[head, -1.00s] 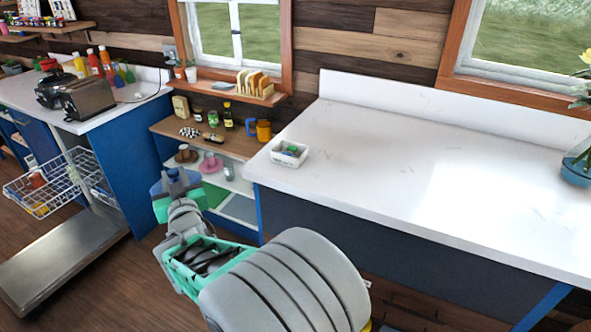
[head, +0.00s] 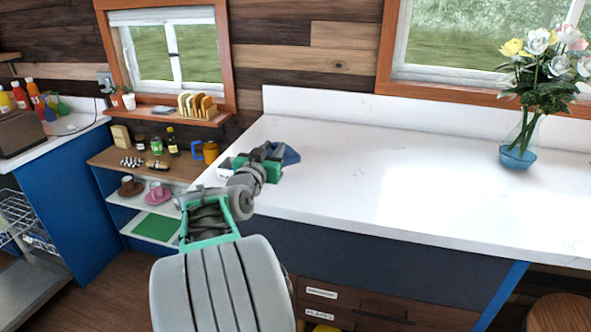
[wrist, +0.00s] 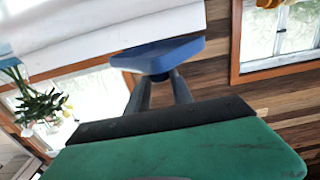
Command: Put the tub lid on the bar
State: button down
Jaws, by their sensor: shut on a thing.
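The blue tub lid (head: 291,155) is in my gripper (head: 278,152), over the left part of the long white-topped counter that looks like the bar (head: 390,180). In the wrist view the lid (wrist: 160,54) is a shallow blue piece pinched at the tips of the two grey fingers (wrist: 161,80). I cannot tell how far the lid is above the white top.
A glass vase with flowers (head: 517,155) stands on the right of the counter. The middle of the white top is clear. A lower shelf unit (head: 150,160) with cups and jars stands left of it, under a window ledge with a toast rack (head: 197,108).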

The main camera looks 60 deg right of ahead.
jog(key=s+d+f, duration=0.1)
jog(key=f, duration=0.1)
jog(key=s+d+f+p, duration=0.1)
jog(key=f, duration=0.2)
jog(key=s+d+f, duration=0.1)
jog(key=d+f, duration=0.1)
jog(key=f, duration=0.1)
jog(key=shift+s+f+p, duration=0.1)
jog(key=shift+f+p, duration=0.15)
jog(key=shift+p, duration=0.15)
jog(key=shift+f, duration=0.3)
jog(key=shift+f, duration=0.1)
jog(key=shift+f+b, duration=0.15)
jog(key=shift+b, duration=0.15)
jog(key=c, duration=1.1)
grip_release()
